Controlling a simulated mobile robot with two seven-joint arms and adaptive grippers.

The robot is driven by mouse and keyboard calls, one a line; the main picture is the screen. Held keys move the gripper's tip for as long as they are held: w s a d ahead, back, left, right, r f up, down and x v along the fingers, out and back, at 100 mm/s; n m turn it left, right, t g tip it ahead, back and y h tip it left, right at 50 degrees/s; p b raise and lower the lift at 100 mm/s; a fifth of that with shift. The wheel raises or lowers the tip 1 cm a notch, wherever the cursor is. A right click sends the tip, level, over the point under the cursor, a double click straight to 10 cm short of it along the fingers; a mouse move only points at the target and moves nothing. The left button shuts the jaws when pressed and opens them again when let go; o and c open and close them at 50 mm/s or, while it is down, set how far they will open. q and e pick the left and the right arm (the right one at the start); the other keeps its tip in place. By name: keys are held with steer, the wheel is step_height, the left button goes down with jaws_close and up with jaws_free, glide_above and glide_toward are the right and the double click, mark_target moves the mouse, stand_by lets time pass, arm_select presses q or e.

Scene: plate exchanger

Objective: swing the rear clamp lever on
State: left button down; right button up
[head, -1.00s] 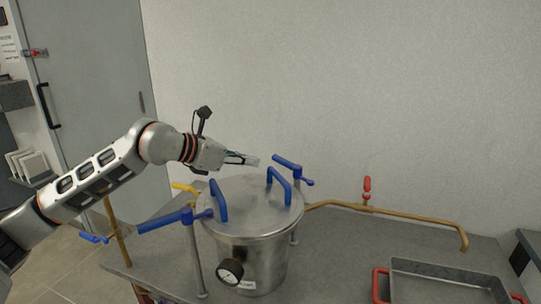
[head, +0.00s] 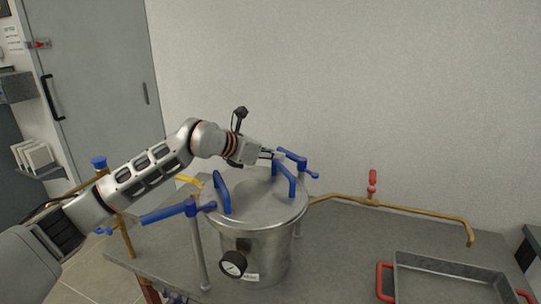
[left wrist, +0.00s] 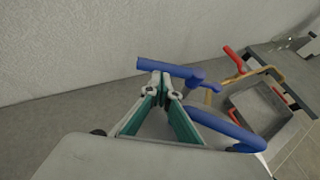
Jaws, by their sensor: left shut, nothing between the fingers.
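The steel vessel (head: 262,240) stands on the bench with a flat lid (head: 255,200) and two blue lid handles (head: 222,192). The rear clamp lever (head: 295,157) is a blue bar behind the lid. Its left end is close to my left gripper (head: 279,155), which is above the lid's rear edge, shut and empty. In the left wrist view the shut fingertips (left wrist: 159,92) show just below the blue lever (left wrist: 168,69); I cannot tell whether they touch it. The front clamp lever (head: 165,213) points left, away from the vessel. My right gripper is not in view.
A blue lid handle (left wrist: 220,128) is close to the fingers' right. A brass pipe (head: 420,212) with a red valve handle (head: 372,178) runs along the bench's rear. A steel tray (head: 450,265) is at right.

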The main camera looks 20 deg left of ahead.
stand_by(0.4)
arm_select(q)
steer(key=shift+w+m+h, duration=0.25)
steer(key=shift+m+h, duration=0.05)
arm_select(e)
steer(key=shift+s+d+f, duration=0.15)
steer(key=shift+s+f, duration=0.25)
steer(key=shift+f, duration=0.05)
arm_select(q)
steer(key=shift+w+g+b, duration=0.1)
steer(key=shift+g+b, duration=0.2)
steer(key=shift+b, duration=0.1)
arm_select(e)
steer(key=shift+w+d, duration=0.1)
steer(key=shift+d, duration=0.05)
